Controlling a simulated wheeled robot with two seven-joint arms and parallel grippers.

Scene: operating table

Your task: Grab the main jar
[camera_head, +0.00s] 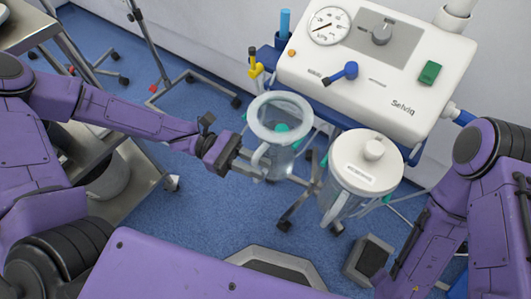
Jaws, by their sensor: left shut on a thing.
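A clear jar with a pale, thick rim and no lid (281,115) hangs in front of the white suction unit, with something green showing inside it. A second clear jar with a white lid and label (362,165) is to its right. I cannot tell from the picture which one is called the main jar. My left gripper (246,162) is at the left side of the open jar, shut on its handle (260,157). The fingertips are partly hard to make out. My right arm comes in at the right, and its gripper is not in view.
The white suction unit (330,80) with a gauge, knob and green switch stands behind the jars. A metal cart (135,180) is at the left, partly behind my arm. A dark box (369,259) is on the blue floor. Wheeled stand legs are below the jars.

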